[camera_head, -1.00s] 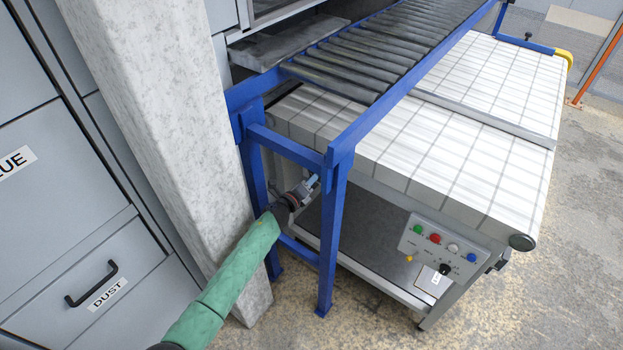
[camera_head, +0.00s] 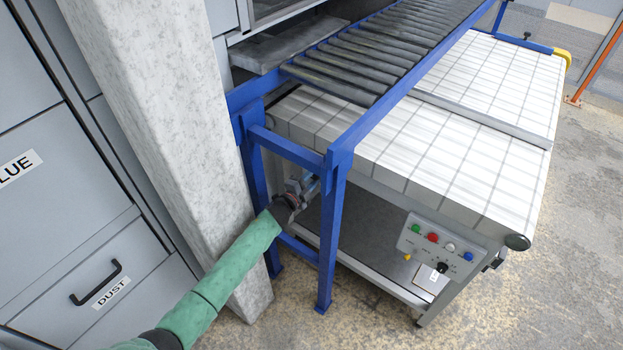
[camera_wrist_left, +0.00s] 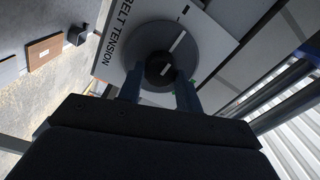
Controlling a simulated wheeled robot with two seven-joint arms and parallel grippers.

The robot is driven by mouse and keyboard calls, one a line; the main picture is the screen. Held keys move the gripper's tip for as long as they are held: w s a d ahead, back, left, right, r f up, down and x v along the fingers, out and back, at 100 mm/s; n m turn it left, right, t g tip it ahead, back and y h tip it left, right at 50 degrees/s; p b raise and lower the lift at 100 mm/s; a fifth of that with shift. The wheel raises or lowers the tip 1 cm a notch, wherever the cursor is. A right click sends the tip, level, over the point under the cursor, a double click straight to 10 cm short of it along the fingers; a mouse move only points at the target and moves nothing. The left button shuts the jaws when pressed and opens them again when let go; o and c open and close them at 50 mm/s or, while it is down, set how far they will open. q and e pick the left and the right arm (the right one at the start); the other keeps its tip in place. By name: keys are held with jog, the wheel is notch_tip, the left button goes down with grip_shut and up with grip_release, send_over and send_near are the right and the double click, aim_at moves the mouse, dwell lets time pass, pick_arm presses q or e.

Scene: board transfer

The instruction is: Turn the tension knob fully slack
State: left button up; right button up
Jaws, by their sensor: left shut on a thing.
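The tension knob (camera_wrist_left: 158,66) is a dark round knob on a grey disc, on a pale plate lettered "BELT TENSION" (camera_wrist_left: 120,37). A white pointer line runs to the upper right of the knob's centre in the left wrist view. My left gripper (camera_wrist_left: 158,82) is shut on the knob, one finger on each side. In the head view my left gripper (camera_head: 302,190) reaches between the blue legs under the roller conveyor, and the knob is hidden there. My right gripper is in neither view.
Blue frame legs (camera_head: 331,240) stand close to my left gripper. A concrete pillar (camera_head: 165,140) stands beside my green-sleeved arm. A control panel (camera_head: 437,243) with several coloured buttons sits to the right. The white-topped table (camera_head: 440,150) lies beyond.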

pick_arm(q)
jog(key=shift+a+n, duration=0.1)
jog(key=shift+n, duration=1.2)
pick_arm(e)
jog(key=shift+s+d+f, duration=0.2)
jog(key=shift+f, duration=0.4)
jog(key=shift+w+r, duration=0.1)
pick_arm(q)
jog(key=o, duration=1)
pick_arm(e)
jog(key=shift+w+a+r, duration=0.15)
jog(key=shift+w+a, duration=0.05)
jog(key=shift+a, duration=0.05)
